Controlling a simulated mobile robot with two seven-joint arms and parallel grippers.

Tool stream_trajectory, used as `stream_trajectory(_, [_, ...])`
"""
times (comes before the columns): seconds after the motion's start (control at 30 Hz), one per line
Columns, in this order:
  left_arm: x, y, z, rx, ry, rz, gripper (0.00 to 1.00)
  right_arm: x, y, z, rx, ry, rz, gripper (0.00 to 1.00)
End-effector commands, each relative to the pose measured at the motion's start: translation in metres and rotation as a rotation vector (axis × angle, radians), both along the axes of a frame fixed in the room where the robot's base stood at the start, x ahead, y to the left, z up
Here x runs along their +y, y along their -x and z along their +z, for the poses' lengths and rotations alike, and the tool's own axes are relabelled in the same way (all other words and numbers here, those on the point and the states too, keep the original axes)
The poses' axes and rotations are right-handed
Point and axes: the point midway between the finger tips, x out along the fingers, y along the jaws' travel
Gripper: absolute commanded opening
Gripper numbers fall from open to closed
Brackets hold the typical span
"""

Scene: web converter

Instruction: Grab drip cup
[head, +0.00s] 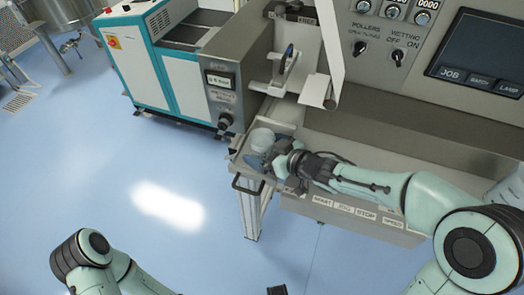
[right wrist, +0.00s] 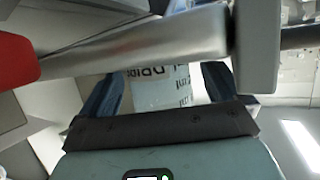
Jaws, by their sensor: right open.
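The drip cup (head: 262,138) is a pale, whitish cup on the small metal side shelf of the machine in the head view. In the right wrist view the cup (right wrist: 160,92) is white with dark printed lettering and sits between my two blue fingers. My right gripper (head: 259,161) is open, with its fingers at the near side of the cup in the head view. I cannot tell whether they touch it. A metal bar crosses the right wrist view and hides part of the cup. My left arm shows at the lower left, but its gripper is not in view.
The shelf (head: 240,165) has a dark handle at its front. A grey machine panel (head: 225,85) with a knob and small display stands just behind it. A roller and white web (head: 316,90) hang to the right. Blue floor (head: 110,185) is clear at left.

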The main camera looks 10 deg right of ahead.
Motion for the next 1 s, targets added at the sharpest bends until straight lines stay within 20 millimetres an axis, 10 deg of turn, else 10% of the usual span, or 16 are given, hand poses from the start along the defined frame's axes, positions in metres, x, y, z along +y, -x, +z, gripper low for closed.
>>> stream_trajectory(0.33, [0.000, 0.000, -0.002, 0.000, 0.000, 0.000, 0.38, 0.006, -0.009, -0.003, -0.002, 0.001, -0.001, 0.97])
stream_trajectory(0.53, [0.000, 0.000, -0.002, 0.000, 0.000, 0.000, 0.38, 0.005, -0.009, -0.003, -0.002, 0.001, -0.001, 0.36])
stream_trajectory(1.0, [0.000, -0.002, 0.005, -0.002, 0.000, 0.000, 0.38, 0.005, -0.009, 0.010, -0.003, 0.000, -0.001, 0.35])
